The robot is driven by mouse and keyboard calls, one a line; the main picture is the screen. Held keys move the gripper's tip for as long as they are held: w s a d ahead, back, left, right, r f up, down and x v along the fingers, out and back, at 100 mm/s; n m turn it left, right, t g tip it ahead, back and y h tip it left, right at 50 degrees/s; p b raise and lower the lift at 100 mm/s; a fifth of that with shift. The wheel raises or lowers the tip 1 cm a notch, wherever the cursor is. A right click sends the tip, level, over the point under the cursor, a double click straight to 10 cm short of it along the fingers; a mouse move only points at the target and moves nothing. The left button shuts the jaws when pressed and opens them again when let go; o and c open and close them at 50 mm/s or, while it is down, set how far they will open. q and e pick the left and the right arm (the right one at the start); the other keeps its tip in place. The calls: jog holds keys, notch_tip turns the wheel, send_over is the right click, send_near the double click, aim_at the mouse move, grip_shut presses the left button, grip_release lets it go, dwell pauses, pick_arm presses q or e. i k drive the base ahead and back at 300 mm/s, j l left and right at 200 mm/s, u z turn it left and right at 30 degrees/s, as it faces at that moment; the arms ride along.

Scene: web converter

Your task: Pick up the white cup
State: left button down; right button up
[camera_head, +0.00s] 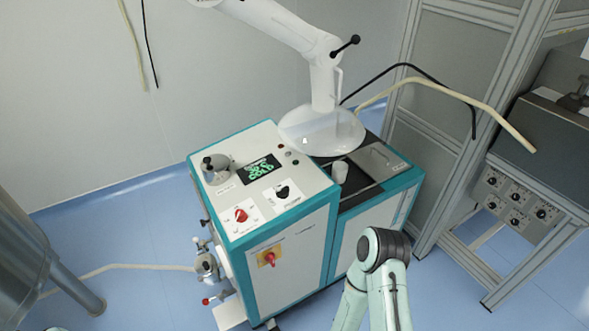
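A small white cup (340,172) stands upright on the dark top of the teal and white machine (262,221). It is just below the white extraction hood (321,137), near the edge of the raised control panel. A mint-green arm link of mine with a dark joint comes in at the bottom, in front of the machine and well short of the cup. No gripper fingers show on it. My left gripper is not in view either. Nothing is touching the cup.
The hood hangs low behind the cup from a white jointed arm (270,25). A metal lid (382,158) lies right of the cup. A grey frame (455,120) stands at the right, and a steel vessel (25,260) at the left.

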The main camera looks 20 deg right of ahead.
aim_at(340, 168)
jog(key=l+u, duration=0.4)
jog(key=k+l+u, duration=0.1)
jog(key=l+u, duration=0.35)
jog(key=k+l+u, duration=0.15)
jog(key=l, duration=0.25)
jog(key=l+u, duration=0.1)
jog(key=l, duration=0.3)
jog(key=k+l+u, duration=0.15)
jog(key=l, duration=0.2)
jog(key=k+l, duration=0.15)
jog(key=l, duration=0.2)
jog(key=k+l, duration=0.15)
jog(key=l, duration=0.2)
jog(key=k+l+u, duration=0.1)
jog(key=l, duration=0.2)
